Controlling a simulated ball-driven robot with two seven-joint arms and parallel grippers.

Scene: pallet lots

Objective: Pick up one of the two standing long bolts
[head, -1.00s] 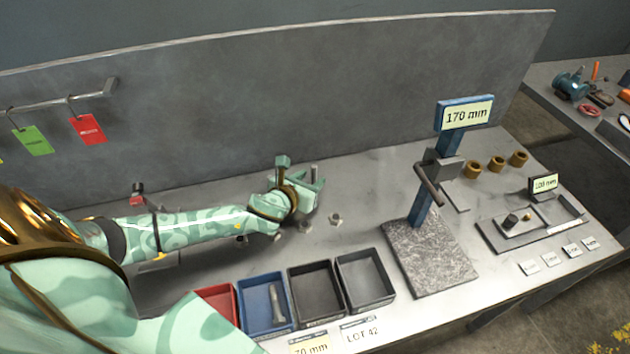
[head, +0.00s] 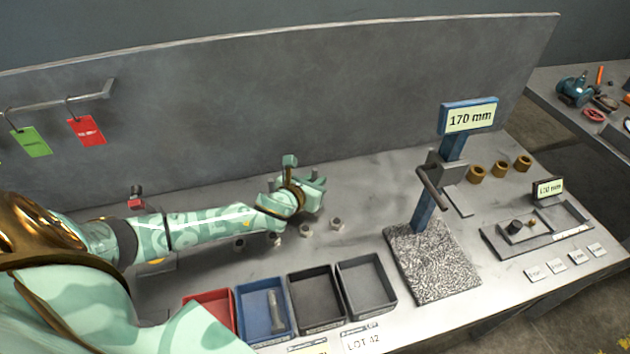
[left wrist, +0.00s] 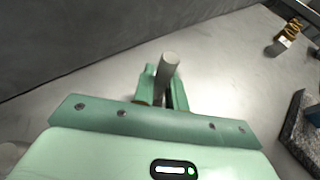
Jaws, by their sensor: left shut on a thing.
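My left gripper (head: 315,183) is over the back middle of the bench, in front of the grey back panel. It is shut on a long bolt, whose round grey shank (left wrist: 167,76) stands up between the fingers in the left wrist view. The bolt's lower end is hidden by the gripper. Several short grey bolts or nuts (head: 306,230) stand on the bench just in front of the gripper, with one (head: 337,224) at the right. I cannot make out a second long standing bolt. My right gripper is not in view.
Red (head: 211,296), blue (head: 249,327), black (head: 296,300) and grey (head: 346,290) trays line the front; a grey bolt (head: 275,311) lies in the blue one. A blue post gauge marked 170 mm (head: 469,117) stands on a speckled base (head: 433,262) to the right.

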